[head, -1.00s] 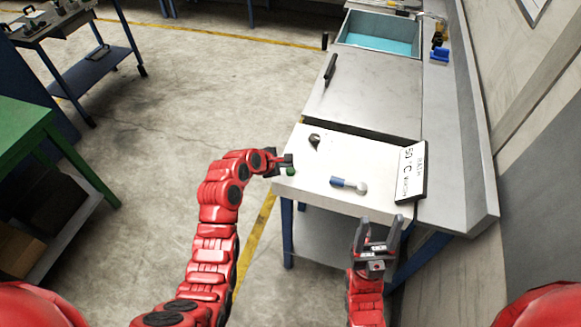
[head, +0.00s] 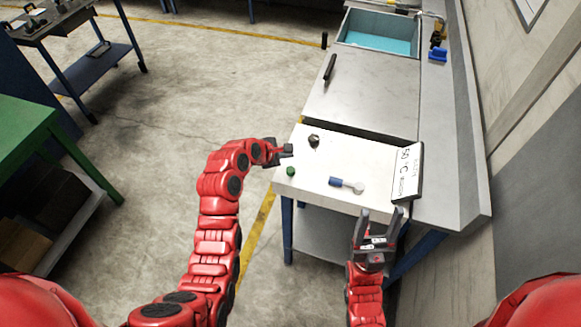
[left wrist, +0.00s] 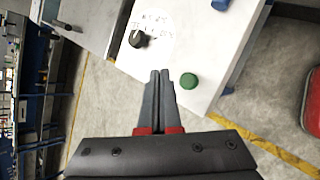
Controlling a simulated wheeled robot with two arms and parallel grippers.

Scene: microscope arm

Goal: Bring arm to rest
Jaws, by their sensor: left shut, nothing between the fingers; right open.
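My left gripper (head: 288,150) is shut and empty at the left edge of the white worktop (head: 322,185). In the left wrist view its fingers (left wrist: 160,74) are together, apart from the green knob (left wrist: 189,81). The green knob (head: 291,171) is on the worktop's near left corner, just below the gripper in the head view. A dark round knob (head: 314,140) is farther back, and also shows in the left wrist view (left wrist: 139,40) beside handwriting. My right gripper (head: 380,215) is open and empty, fingers pointing up the picture at the worktop's front edge.
A grey bench lid (head: 362,92) and an open basin with blue inside (head: 378,38) lie behind.

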